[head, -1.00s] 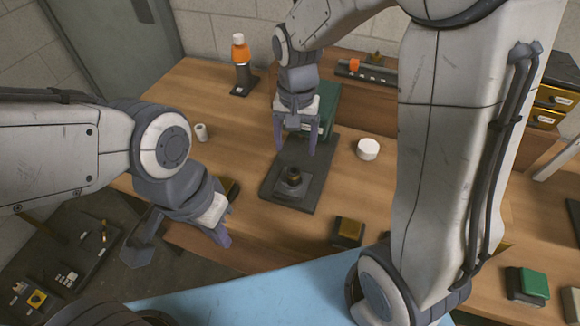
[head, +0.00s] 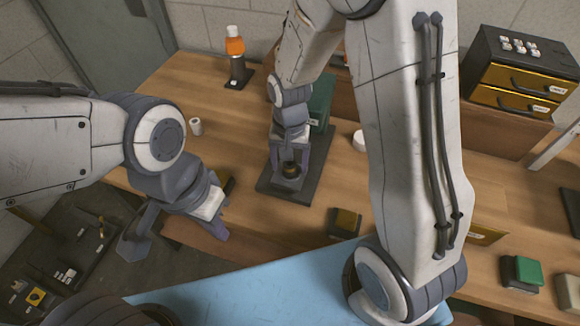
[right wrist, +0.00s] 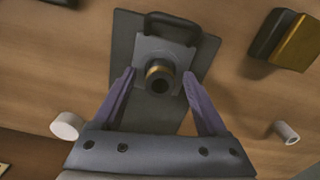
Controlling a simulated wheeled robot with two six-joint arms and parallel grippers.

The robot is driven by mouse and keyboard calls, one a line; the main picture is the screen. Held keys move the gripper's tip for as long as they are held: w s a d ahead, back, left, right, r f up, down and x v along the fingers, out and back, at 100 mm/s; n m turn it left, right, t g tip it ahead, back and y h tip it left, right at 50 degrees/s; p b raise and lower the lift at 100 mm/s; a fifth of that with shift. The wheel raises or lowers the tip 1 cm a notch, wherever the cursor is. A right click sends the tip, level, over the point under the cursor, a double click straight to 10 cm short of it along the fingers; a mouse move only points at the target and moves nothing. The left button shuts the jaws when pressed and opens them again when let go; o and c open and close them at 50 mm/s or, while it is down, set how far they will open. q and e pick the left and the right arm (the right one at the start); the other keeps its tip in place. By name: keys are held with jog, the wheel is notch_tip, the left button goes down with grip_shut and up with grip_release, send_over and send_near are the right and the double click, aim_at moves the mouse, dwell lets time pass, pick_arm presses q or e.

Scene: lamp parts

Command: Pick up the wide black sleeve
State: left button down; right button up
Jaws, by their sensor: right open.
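The wide black sleeve (head: 291,168) appears to be the short dark ring with a brass-coloured band on the grey block of a dark base plate (head: 268,186). It also shows in the right wrist view (right wrist: 158,85), seen end-on with a dark hole. My right gripper (head: 290,163) is open, pointing down over the block, with one finger on each side of the sleeve. In the right wrist view, gaps show between the fingers and the sleeve. My left gripper (head: 218,229) hangs away to the left near the table edge; its jaw opening is unclear.
A green block (head: 320,103) stands behind the base plate. A white round piece (head: 359,141) lies to the right, and a black-and-yellow block (head: 344,222) at the front. A small white cylinder (head: 196,126) and an orange-and-white bottle (head: 235,55) stand left. Bare wood lies between them.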

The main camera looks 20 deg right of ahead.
grip_shut()
